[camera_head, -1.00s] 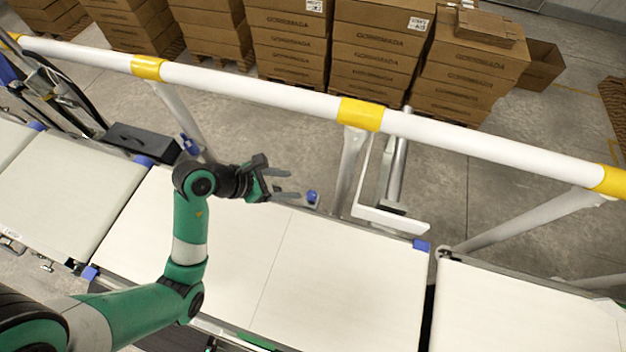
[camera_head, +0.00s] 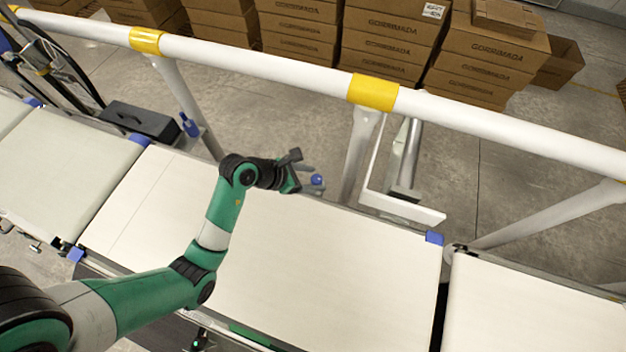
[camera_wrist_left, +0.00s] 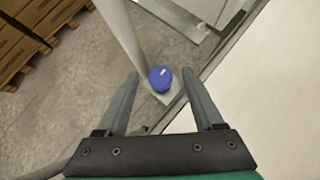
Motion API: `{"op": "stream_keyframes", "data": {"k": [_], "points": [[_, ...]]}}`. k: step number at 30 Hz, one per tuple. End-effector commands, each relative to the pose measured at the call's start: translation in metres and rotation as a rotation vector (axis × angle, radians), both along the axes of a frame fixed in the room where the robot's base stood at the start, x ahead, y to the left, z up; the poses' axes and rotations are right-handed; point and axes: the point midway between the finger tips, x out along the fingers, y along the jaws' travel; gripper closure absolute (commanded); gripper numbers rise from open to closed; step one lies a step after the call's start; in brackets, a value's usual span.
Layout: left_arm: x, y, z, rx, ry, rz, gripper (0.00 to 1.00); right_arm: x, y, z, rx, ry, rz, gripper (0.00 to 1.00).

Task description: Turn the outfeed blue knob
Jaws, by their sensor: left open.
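The blue knob (camera_head: 317,180) sits on a small bracket at the far edge of the middle belt, below the white rail. In the left wrist view the knob (camera_wrist_left: 160,78) is round, with a pale mark on top, and lies just beyond and between the two fingertips. My left gripper (camera_head: 308,180) is open, its fingers pointing right at the knob. In the left wrist view the left gripper's fingers (camera_wrist_left: 162,84) stand apart on both sides of the knob; I cannot tell whether they touch it. My right gripper is not in view.
A white rail with yellow bands (camera_head: 275,73) runs above the far belt edge. Its post (camera_head: 360,155) and a white bracket (camera_head: 400,205) stand right of the knob. A second blue knob (camera_head: 190,126) is at the left, near a black box (camera_head: 143,122). The belt (camera_head: 330,270) is bare.

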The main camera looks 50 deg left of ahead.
Motion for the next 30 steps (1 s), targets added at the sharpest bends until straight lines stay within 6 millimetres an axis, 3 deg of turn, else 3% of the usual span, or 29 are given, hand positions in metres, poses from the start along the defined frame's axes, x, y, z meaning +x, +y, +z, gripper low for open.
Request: {"op": "stream_keyframes", "data": {"k": [9, 21, 30], "points": [[0.0038, -0.0010, -0.0028, 0.001, 0.000, -0.001, 0.31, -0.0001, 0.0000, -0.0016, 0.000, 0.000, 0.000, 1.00], [0.0034, -0.0010, -0.0028, 0.000, 0.000, 0.000, 1.00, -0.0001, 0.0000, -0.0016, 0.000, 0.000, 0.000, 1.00], [0.0034, -0.0003, -0.0018, 0.001, 0.001, -0.015, 1.00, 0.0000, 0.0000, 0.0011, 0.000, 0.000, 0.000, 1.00]]}}
